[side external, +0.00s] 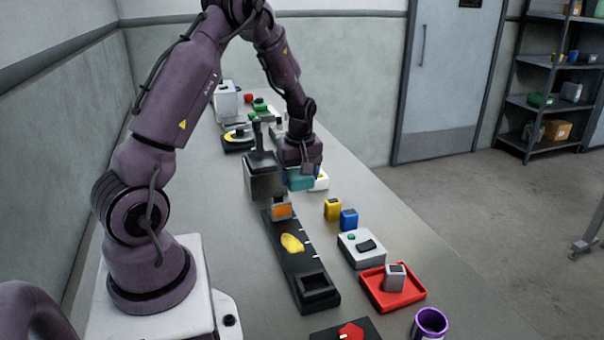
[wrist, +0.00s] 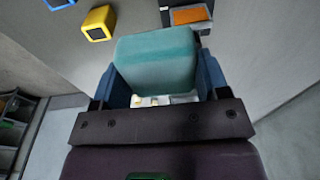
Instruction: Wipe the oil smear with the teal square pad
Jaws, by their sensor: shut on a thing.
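The teal square pad (side external: 300,180) is held in my gripper (side external: 301,172), above the table beside the grey labeller block. In the wrist view the pad (wrist: 155,60) sits between the two blue fingers of my gripper (wrist: 165,82), which are shut on it. The smear is not in the wrist view.
A grey block (side external: 264,176) and an orange-faced part (side external: 281,208) stand at the strip's far end. Yellow (side external: 333,209) and blue (side external: 349,219) blocks, a white switch box (side external: 361,248) and a red tray (side external: 408,296) stand right of the strip. A purple cup (side external: 430,323) is at the front.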

